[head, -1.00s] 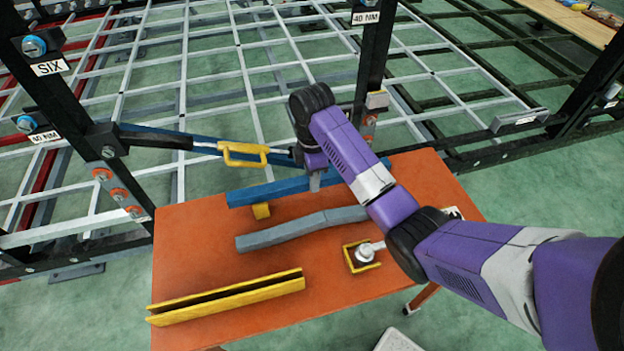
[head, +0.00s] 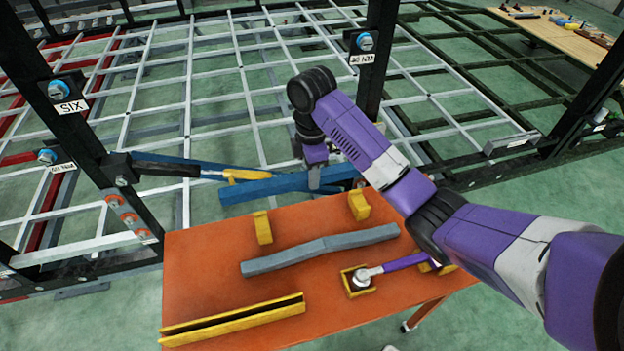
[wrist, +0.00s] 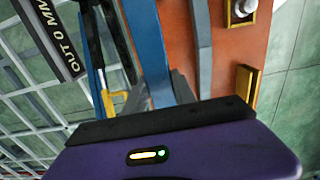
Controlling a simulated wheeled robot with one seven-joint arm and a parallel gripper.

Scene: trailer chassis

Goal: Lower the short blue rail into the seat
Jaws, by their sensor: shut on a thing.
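The short blue rail (head: 262,187) is held level in the air by my gripper (head: 314,180), beyond the far edge of the orange table. My gripper is shut on it right of its middle, and my arm partly hides its right end. In the wrist view the rail (wrist: 148,45) runs up from my gripper's fingers (wrist: 180,92). The seat cannot be clearly made out. A dark frame bracket (head: 118,168) is on the left post, with a black bar and a yellow-handled part (head: 245,174) reaching behind the rail.
The orange table (head: 215,265) holds two bare yellow cradles (head: 263,228), a grey bent rail (head: 320,249), a yellow channel (head: 235,320) and a purple-handled tool (head: 405,261) in a yellow holder. Black posts (head: 376,70) stand left and right of the rail. A light lattice frame lies behind.

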